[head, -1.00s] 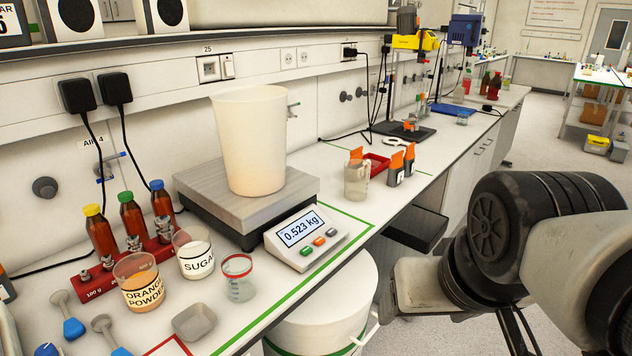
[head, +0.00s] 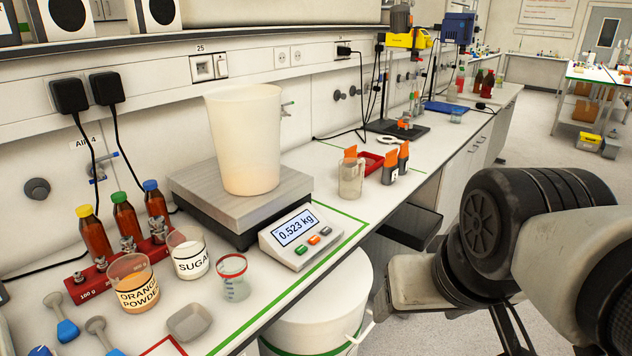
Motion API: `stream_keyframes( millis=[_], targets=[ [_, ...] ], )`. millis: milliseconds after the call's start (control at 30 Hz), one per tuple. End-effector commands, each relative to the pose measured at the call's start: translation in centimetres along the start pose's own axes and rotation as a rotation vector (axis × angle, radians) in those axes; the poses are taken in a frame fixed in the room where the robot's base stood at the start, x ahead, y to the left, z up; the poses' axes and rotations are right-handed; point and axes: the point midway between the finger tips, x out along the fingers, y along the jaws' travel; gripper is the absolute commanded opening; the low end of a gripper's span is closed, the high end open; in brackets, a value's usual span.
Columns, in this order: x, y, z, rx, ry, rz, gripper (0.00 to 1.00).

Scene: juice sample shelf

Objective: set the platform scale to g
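The platform scale (head: 198,200) stands on the bench with a wooden-looking grey top. Its sloped display unit (head: 314,246) faces the front, and the screen (head: 295,228) reads 0.523 kg. Below the screen are a green button (head: 300,249), an orange button (head: 313,240) and a grey button (head: 325,231); any labels on them are too small to read. A large cream bucket (head: 245,140) stands upright on the scale. My arm shows at the right, over the floor in front of the bench. My gripper's fingers are not visible.
Left of the display stand a red-rimmed beaker (head: 233,280), a sugar beaker (head: 189,255), an orange powder beaker (head: 134,285) and a grey weighing dish (head: 189,322). A clear jug (head: 351,178) stands to the right. A white bin (head: 320,310) stands below the bench edge.

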Motion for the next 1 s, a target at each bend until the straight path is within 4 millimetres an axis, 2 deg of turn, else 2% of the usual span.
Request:
stream_keyframes(
  millis=[967, 1000],
  targets=[
    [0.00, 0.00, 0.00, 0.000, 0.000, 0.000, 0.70],
    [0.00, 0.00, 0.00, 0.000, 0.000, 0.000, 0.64]
  ],
)
